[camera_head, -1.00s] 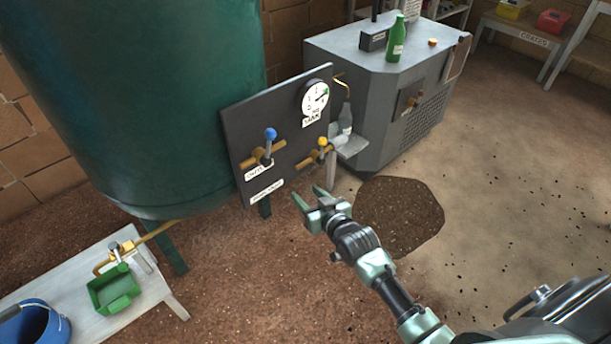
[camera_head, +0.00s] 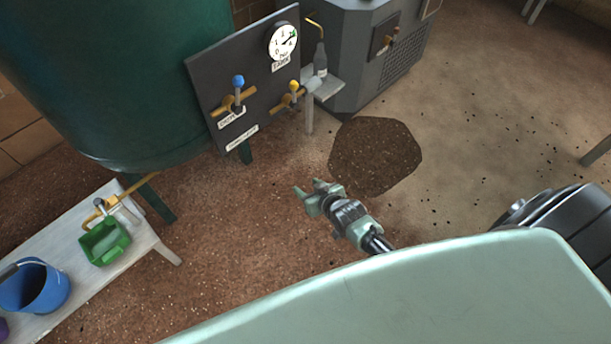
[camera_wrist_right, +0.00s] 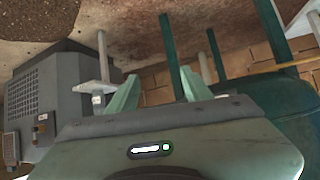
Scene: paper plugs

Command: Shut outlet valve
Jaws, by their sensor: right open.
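A dark panel (camera_head: 205,85) stands in front of the green tank. It carries a blue-knobbed valve (camera_head: 238,82) with a brass body at left and a yellow-knobbed valve (camera_head: 294,87) at right. A small label (camera_head: 231,118) sits below the blue-knobbed valve; its words are too blurred to read surely. My right gripper (camera_head: 307,189) is open and empty over the brown floor, below and right of the panel, apart from both valves. Its open fingers also show in the right wrist view (camera_wrist_right: 157,90), with nothing between them. My left gripper is not in view.
A gauge (camera_head: 283,41) is on the panel. A bottle (camera_head: 320,60) stands on a small shelf beside it. A grey machine (camera_head: 350,60) is behind. A bench (camera_head: 70,278) at left holds a green container (camera_head: 105,242) and a blue bucket (camera_head: 35,286). Floor between is clear.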

